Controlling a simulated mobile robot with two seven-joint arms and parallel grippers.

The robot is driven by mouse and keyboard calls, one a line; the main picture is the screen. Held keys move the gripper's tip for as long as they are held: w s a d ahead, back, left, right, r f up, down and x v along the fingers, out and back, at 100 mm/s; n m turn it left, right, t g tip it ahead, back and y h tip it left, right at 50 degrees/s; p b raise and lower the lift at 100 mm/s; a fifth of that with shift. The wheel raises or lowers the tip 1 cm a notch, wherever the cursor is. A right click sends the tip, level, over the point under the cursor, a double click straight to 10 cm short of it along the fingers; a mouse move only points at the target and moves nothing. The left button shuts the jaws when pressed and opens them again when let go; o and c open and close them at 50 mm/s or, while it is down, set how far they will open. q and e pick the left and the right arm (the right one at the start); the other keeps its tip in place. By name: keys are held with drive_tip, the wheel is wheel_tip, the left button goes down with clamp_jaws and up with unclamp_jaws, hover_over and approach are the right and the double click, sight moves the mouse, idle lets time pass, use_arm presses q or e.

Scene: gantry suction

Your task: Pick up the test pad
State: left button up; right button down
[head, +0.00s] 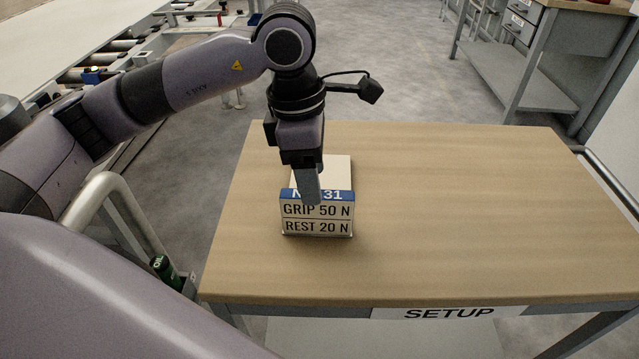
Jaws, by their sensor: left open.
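A pale, flat-topped piece (338,167), which looks like the test pad, shows behind a small sign on the wooden table (450,210). My gripper and the sign hide part of it. The sign (317,219) has a blue top band and reads "GRIP 50 N" and "REST 20 N"; a finger covers part of the band. My left gripper (310,196) points down over the pad and sign, jaws open. Its fingers overlap in this view, so I cannot tell whether they touch the pad or stand around it. My right gripper is out of view.
The table's right side is clear. A "SETUP" label (449,313) is on its front edge. A curved metal rail (115,200) and a green "OIL" bottle (165,271) are at left. A roller conveyor (110,55) stands behind, and a grey workbench (540,60) at back right.

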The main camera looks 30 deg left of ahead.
use_arm(q)
drive_tip(key=shift+w+a+f, duration=0.1)
drive_tip(key=shift+w, duration=0.05)
drive_tip(key=shift+f, duration=0.35)
drive_tip(key=f, duration=0.4)
drive_tip(key=d+f, duration=0.1)
drive_tip(key=f, duration=0.1)
drive_tip(key=shift+w, duration=0.25)
drive_tip(key=shift+c, duration=0.3)
clamp_jaws()
